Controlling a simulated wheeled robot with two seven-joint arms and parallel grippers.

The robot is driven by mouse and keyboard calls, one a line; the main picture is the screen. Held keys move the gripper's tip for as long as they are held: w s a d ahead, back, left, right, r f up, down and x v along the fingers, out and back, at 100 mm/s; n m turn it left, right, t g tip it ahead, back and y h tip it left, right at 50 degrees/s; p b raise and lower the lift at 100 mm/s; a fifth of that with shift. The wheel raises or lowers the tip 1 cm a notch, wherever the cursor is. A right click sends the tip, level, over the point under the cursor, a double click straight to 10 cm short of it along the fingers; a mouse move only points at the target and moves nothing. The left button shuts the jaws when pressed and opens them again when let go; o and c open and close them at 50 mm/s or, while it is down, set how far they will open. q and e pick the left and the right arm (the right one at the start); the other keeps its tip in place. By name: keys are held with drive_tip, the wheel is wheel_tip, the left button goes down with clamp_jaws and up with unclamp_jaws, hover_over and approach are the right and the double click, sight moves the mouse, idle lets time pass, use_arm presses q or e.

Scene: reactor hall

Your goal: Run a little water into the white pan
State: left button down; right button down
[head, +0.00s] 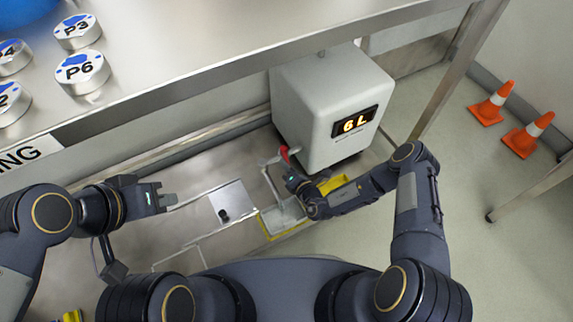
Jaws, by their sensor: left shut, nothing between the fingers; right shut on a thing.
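A grey-white water tank (325,105) shows "6 L" on its lit display. A tap with a red handle (284,153) is at its lower left corner. My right gripper (289,168) is at this tap, shut on what looks like the red handle; its fingers are small and partly hidden. A pale shallow pan (285,213) lies below the tap, inside a yellow-edged area, partly hidden by my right arm. I cannot make out any water in it. My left gripper (172,200) is shut and empty over the steel surface, left of the pan.
A pale square plate with a black knob (223,214) lies between my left gripper and the pan. A steel shelf (190,45) with several labelled round weights overhangs the back. Two orange cones (525,138) stand on the floor at right.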

drive_tip(key=c, duration=1.4)
unclamp_jaws()
drive_tip(key=shift+o, duration=0.2)
drive_tip(key=p+v, duration=0.2)
drive_tip(key=v, duration=0.5)
drive_tip(key=shift+s+p, duration=0.35)
drive_tip(key=shift+s, duration=0.05)
drive_tip(key=shift+d+r, duration=0.1)
drive_tip(key=shift+d, duration=0.1)
